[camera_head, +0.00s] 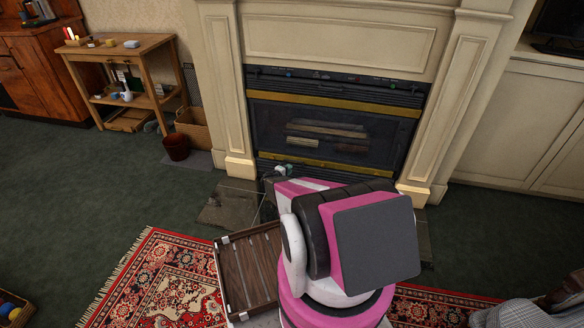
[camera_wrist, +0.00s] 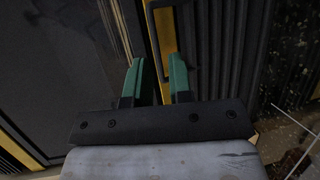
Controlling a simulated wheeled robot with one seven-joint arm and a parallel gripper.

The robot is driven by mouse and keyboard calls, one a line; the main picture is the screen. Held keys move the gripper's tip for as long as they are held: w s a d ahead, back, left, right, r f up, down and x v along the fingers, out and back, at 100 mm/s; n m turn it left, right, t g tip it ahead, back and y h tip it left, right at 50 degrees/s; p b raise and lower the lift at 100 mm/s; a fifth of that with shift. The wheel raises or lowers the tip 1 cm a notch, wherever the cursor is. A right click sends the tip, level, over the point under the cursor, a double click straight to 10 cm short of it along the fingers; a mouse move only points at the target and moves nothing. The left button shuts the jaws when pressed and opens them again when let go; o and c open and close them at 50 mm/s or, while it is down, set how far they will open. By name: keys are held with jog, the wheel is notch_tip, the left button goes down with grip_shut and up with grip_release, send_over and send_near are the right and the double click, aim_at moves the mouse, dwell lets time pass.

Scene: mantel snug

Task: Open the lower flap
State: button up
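The fireplace's lower flap is a dark ribbed panel below the lower brass strip. In the head view only its left part (camera_head: 264,166) shows, and my arm hides most of the rest. In the wrist view the flap (camera_wrist: 228,55) stands to the right of the brass strip, with a slim dark handle bar (camera_wrist: 155,38) at its edge. My gripper (camera_wrist: 160,72) has two green fingers, open with a gap between them. The bar runs down toward that gap; I cannot tell whether it is between the fingers or beyond them. In the head view my gripper (camera_head: 282,170) is close to the fireplace's lower left.
The glass firebox (camera_head: 330,128) is above the flap, between cream pillars (camera_head: 230,100). A dark slatted tray (camera_head: 248,265) is beside my base on the red rug (camera_head: 165,285). A wooden side table (camera_head: 120,50) and a dark red pot (camera_head: 176,147) stand left. Green carpet lies open at left.

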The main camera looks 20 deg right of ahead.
jog(key=s+v, duration=0.1)
jog(key=v, duration=0.9)
jog(key=shift+d+f, duration=0.15)
jog(key=shift+f, duration=0.05)
jog(key=shift+r, duration=0.1)
jog(key=s+r+m+g+y, duration=0.1)
jog(key=s+r+m+g, duration=0.2)
jog(key=s+r, duration=0.35)
jog(key=s+r+m+g+y, duration=0.2)
jog(key=s+r+m+g, duration=0.15)
jog(key=r, duration=0.55)
jog(key=s+a+r+g+y, duration=0.2)
jog(key=s+a+r+y, duration=0.8)
jog(key=s+a+r, duration=0.45)
jog(key=w+d+f+t+h, duration=0.2)
jog(key=w+d+f+h, duration=0.8)
jog(key=w+d+f, duration=0.65)
jog(key=w+f+n+t+h, duration=0.3)
jog(key=w+f+n+t, duration=0.4)
jog(key=w+f, duration=0.55)
jog(key=s+f+x, duration=0.1)
jog(key=x, duration=0.9)
jog(key=shift+d+f, duration=0.25)
jog(key=shift+d, duration=0.3)
